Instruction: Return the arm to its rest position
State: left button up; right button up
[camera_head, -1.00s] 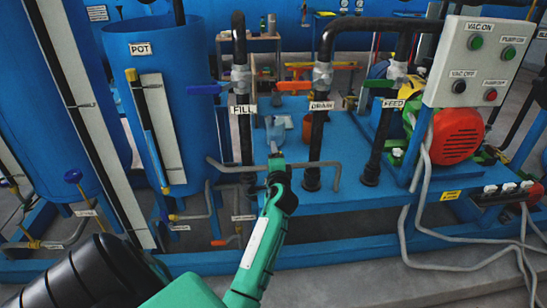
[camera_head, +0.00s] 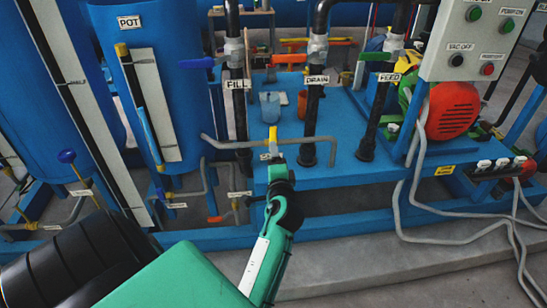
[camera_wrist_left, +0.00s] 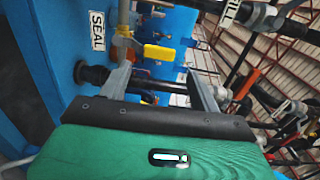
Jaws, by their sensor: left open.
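My left arm comes in from the lower left in the head view. Its gripper (camera_head: 274,163) is in front of the blue skid, just below a small yellow valve handle (camera_head: 272,136) on a grey pipe. In the left wrist view my left gripper (camera_wrist_left: 160,75) has its two grey fingers spread apart with nothing held between them. The yellow handle (camera_wrist_left: 159,53) shows beyond the fingers, close to the SEAL label (camera_wrist_left: 97,30). Whether a finger touches the valve is hard to tell. My right gripper is not in view.
A grey bent pipe (camera_head: 222,143) runs just behind the gripper. Black FILL, DRAIN and FEED pipes stand behind it. The blue POT tank (camera_head: 180,70) is at the left, the red motor (camera_head: 452,110) at the right. The grey floor (camera_head: 400,265) in front is partly open.

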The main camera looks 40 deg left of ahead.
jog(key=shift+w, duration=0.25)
